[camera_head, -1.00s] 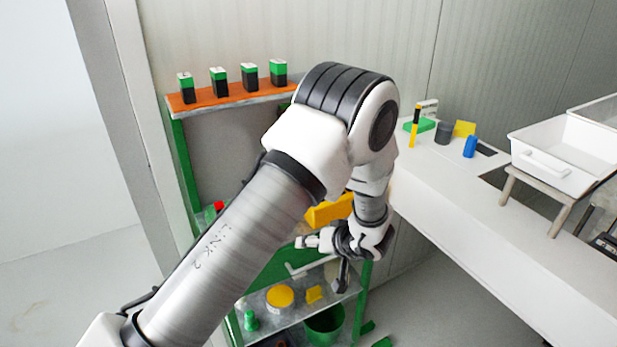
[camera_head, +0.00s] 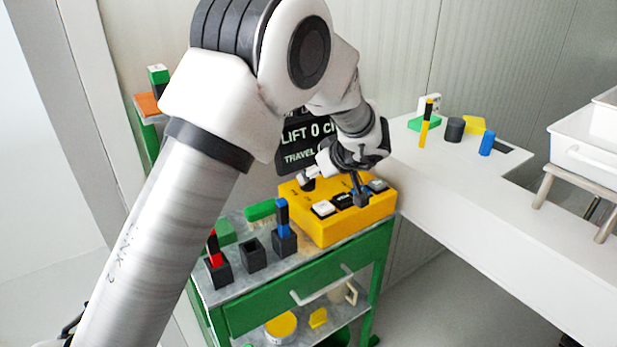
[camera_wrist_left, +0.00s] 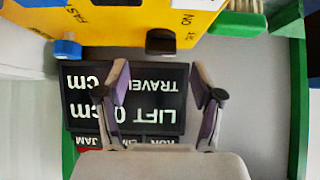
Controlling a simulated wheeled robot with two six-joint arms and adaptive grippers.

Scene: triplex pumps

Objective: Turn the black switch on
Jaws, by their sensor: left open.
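A yellow control box (camera_head: 325,232) sits on top of the green cart. Its top carries several switches, including a white one (camera_head: 323,208) and a black one (camera_head: 342,200). My left gripper (camera_head: 335,188) is open and empty, pointing down at the box with its fingers over the switches. In the left wrist view the open fingers (camera_wrist_left: 161,85) stand apart, below the box's edge (camera_wrist_left: 110,30) in the picture. A dark switch (camera_wrist_left: 160,42) and a blue knob (camera_wrist_left: 67,49) show on that edge. I cannot tell whether a finger touches a switch. My right gripper is not in view.
A black display (camera_head: 300,140) reading LIFT and TRAVEL stands behind the arm. Black holders (camera_head: 253,255) with red and blue pieces stand left of the box on the green cart (camera_head: 300,300). A white counter (camera_head: 450,195) lies to the right.

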